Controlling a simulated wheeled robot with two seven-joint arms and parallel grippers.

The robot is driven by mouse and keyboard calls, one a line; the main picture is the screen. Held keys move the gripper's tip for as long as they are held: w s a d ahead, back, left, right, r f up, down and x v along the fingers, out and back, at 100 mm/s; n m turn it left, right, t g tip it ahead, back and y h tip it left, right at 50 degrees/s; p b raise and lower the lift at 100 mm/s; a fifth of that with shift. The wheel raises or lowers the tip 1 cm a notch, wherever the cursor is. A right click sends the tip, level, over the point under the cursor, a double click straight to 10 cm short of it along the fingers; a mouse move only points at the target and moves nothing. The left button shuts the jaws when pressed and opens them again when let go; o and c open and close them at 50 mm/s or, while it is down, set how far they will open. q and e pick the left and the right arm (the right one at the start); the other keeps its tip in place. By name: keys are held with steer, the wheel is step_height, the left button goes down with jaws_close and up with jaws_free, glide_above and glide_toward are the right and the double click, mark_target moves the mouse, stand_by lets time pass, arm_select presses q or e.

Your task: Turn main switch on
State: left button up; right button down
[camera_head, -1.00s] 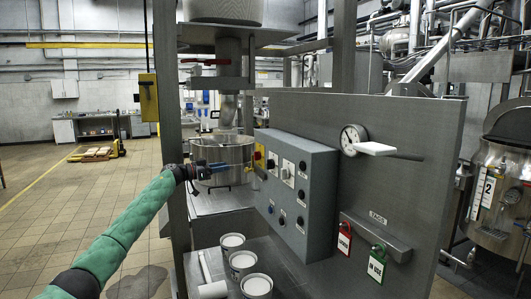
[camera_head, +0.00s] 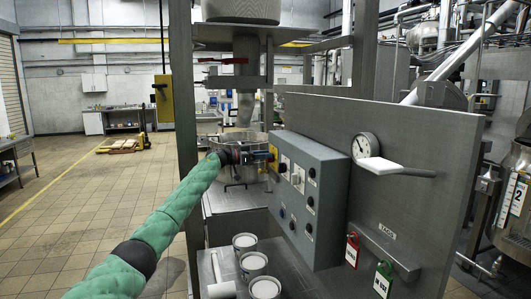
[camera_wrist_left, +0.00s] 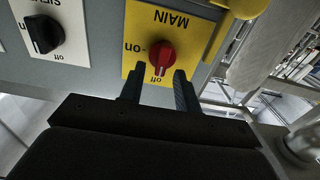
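The main switch is a red knob (camera_wrist_left: 162,57) on a yellow plate (camera_wrist_left: 143,28) marked MAIN, upside down in the left wrist view. The knob's handle appears to line up with the "off" mark. My left gripper (camera_wrist_left: 160,88) is open, its two dark fingers on either side of the knob's lower end; I cannot tell whether they touch it. My right gripper is not in view.
A black selector knob (camera_wrist_left: 43,34) is beside the main switch. A yellow part (camera_wrist_left: 236,10) is close on its other side. A steel pot (camera_head: 238,143) stands behind my gripper. Red (camera_head: 352,249) and green (camera_head: 383,279) tags hang right.

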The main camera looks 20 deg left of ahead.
arm_select(q)
steer(key=shift+w+d, duration=0.3)
steer(key=shift+d, duration=0.15)
steer(key=shift+s+a, duration=0.1)
jaws_close()
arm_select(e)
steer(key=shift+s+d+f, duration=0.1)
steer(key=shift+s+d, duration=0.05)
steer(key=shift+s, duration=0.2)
